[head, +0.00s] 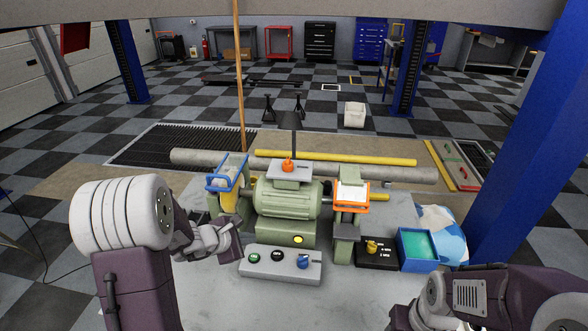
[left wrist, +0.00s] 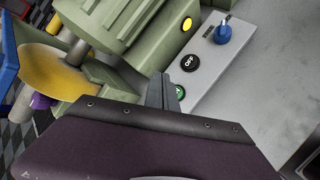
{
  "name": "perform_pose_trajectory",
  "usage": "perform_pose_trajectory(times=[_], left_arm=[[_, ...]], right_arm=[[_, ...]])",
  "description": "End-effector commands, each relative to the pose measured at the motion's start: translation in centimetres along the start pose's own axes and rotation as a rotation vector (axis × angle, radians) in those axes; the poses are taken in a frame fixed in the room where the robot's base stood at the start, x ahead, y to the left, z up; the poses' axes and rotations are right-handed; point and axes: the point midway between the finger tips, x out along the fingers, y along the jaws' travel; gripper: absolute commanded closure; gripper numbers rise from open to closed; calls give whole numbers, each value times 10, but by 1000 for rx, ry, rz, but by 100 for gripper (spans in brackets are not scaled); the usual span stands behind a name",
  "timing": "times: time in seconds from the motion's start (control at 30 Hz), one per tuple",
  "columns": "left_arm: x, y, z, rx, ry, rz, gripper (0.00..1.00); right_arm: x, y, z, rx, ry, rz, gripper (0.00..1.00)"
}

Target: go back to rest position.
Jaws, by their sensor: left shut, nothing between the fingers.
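My left gripper (head: 236,247) is shut and empty, just left of a grey control box (head: 288,272) on the bench. In the left wrist view its shut fingers (left wrist: 163,92) reach up beside the green button (left wrist: 180,92), which is partly hidden; I cannot tell whether they touch it. The box also carries a black OFF button (head: 277,256) and a blue knob (head: 303,262). Behind it stands a green bench grinder (head: 287,200) with a yellow light (head: 298,239). My right arm shows at the lower right; its fingers cannot be made out.
The grinder has a blue guard (head: 223,183) at left and an orange guard (head: 351,196) at right. A black box with a yellow knob (head: 371,246) and a blue tray (head: 418,264) stand to the right. The bench front (head: 340,305) is clear. Blue posts flank the bench farther off.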

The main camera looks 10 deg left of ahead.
Motion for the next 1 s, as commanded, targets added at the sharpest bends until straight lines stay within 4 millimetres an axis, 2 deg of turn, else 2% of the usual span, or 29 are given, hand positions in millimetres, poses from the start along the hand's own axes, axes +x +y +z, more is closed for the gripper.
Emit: perform_pose_trajectory(times=[0.07, 0.17, 0.2, 0.27, 0.3, 0.37, 0.43, 0.5, 0.6, 0.7, 0.8, 1.0], left_arm=[[2, -2, 10, 20, -14, -8, 100], [0, -6, 51, 106, -67, -14, 100], [-3, -18, 71, 189, -96, -46, 100], [-11, -48, 96, 373, -140, -126, 100], [-18, -70, 106, 503, -163, -186, 100], [-29, -101, 112, 690, -187, -274, 100], [-44, -133, 108, 917, -206, -376, 100], [-60, -159, 94, 1154, -214, -479, 100], [-80, -180, 63, 1473, -203, -613, 100], [-93, -182, 31, 1701, -178, -718, 100], [-99, -179, 10, 1835, -159, -787, 100], [-100, -174, 2, 1885, -137, -809, 100]], right_arm=[[0, 0, 0, 0, 0, 0, 43], [-1, 0, 0, 0, 0, 0, 43], [-1, 0, 0, 0, 0, 0, 43], [-2, 0, 0, 0, 0, 0, 43], [-2, 0, 0, 0, 0, 0, 43], [-2, 0, 0, 0, 0, 0, 43], [-2, 0, 0, 0, 0, 0, 43], [-3, 0, 0, 0, 0, 0, 43], [-3, 0, 0, 0, 0, 0, 43], [-3, 0, 0, 0, 0, 0, 43], [-3, 0, 0, 0, 0, 0, 43], [-3, 0, 0, 0, 0, 0, 43]])
